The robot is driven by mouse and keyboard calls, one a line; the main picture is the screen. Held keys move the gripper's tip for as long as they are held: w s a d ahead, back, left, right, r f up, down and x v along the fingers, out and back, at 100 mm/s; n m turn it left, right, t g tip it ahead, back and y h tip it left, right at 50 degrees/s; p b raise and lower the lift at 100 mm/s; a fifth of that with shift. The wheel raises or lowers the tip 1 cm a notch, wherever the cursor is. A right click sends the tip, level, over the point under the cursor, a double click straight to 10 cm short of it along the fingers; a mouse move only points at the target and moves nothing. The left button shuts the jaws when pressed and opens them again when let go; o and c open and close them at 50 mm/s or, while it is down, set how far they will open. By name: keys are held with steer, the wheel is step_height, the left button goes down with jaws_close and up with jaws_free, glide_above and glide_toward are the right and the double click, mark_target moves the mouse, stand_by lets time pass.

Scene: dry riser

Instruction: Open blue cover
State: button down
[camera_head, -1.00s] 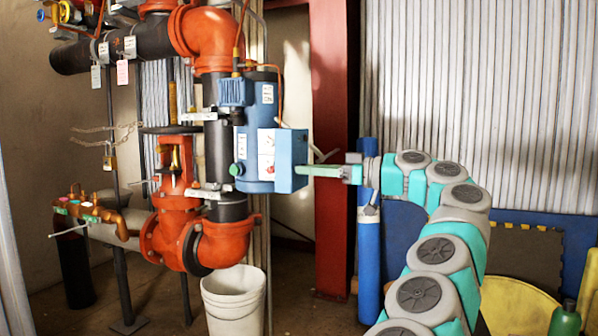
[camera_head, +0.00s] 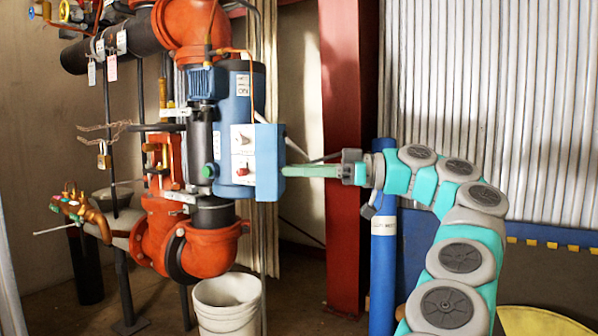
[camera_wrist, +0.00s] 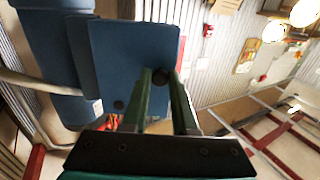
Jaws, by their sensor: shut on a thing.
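The blue cover (camera_head: 270,160) is a box-like piece on the right side of an upright blue cylinder unit (camera_head: 238,105). White labels show on the front beside it, one with a red mark. In the wrist view, the cover's flat blue face (camera_wrist: 125,55) fills the upper left middle. My gripper (camera_head: 284,171) reaches the cover's right side from the right. In the wrist view, my gripper's green fingers (camera_wrist: 163,80) end at the cover, around a small dark round knob (camera_wrist: 160,75) near its edge. The exact contact is partly hidden by the fingers.
Orange pipework (camera_head: 195,245) stands left of and below the blue unit. A white bucket (camera_head: 226,305) is on the floor below. A red column (camera_head: 345,130) and a blue cylinder (camera_head: 383,265) stand behind my gripper, near my arm.

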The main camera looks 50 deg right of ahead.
steer(key=shift+r, duration=0.2)
steer(key=c, duration=0.7)
jaws_free()
steer(key=shift+f, duration=0.15)
steer(key=p+v, duration=0.7)
steer(key=p, duration=0.7)
steer(key=shift+s+d, duration=0.2)
steer(key=shift+s, duration=0.1)
